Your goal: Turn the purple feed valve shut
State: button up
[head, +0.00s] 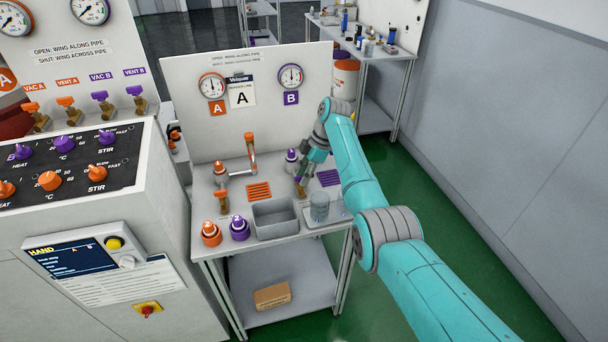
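My gripper (301,178) points down over the right half of the bench, in front of the purple B label (291,98). A brass-coloured valve body (300,191) shows just below the fingertips. Its purple wing is mostly hidden by the gripper, so I cannot tell its angle. The fingers are at the valve, but they are too small and dark to tell whether they are open, shut or touching it. A purple-topped fitting (291,157) stands just behind and left of the gripper. The matching orange feed valve (221,197) stands at the bench's left.
A grey bin (275,219), a glass jar (319,207) and orange (211,233) and purple (239,228) capped bottles stand along the bench front. An upright orange-topped pipe (251,148) is left of my arm. The control cabinet (158,190) adjoins left; green floor lies open right.

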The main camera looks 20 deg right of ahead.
jog(key=shift+r, duration=0.1)
jog(key=v, duration=1.1)
jog(key=shift+d+r, duration=0.2)
jog(key=shift+r, duration=0.15)
